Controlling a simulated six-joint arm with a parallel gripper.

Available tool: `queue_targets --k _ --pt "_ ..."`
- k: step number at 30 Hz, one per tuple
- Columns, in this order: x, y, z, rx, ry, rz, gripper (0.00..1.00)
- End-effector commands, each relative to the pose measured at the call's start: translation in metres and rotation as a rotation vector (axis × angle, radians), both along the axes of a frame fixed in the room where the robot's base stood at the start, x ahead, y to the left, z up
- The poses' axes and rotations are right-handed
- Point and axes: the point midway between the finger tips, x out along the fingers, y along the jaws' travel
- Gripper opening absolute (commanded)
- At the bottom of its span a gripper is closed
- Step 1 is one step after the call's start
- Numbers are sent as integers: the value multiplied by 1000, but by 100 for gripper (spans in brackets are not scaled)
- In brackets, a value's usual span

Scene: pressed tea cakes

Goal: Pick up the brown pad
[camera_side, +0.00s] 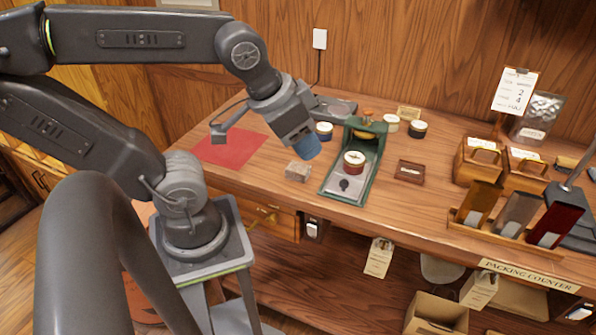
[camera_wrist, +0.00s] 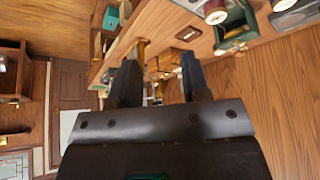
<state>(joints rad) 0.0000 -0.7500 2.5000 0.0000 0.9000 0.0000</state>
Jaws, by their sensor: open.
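A small, flat, dark brown piece with a pale mark, which best fits the brown pad (camera_side: 410,171), lies on the counter just right of the green press in the side view. What looks like the same pad shows near the top of the wrist view (camera_wrist: 188,33). My gripper (camera_side: 305,148) is above the counter, left of the press and well apart from the pad. In the wrist view my gripper (camera_wrist: 160,78) has its two dark fingers apart, with nothing clearly held between them.
The green press (camera_side: 375,168) holds a red-banded tin (camera_side: 353,162) and stands between my gripper and the pad. A small clear block (camera_side: 298,171) lies below my gripper. A red mat (camera_side: 232,149) is at left. Wooden boxes (camera_side: 478,160) and a rack of packets (camera_side: 515,217) are at right.

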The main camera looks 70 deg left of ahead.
Motion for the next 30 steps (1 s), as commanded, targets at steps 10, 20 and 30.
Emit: queue_targets --k 10,20,30 --pt "0 0 0 0 0 0 53" --pt "0 0 0 0 0 0 77" --pt "18 22 -7 83 82 -81 77"
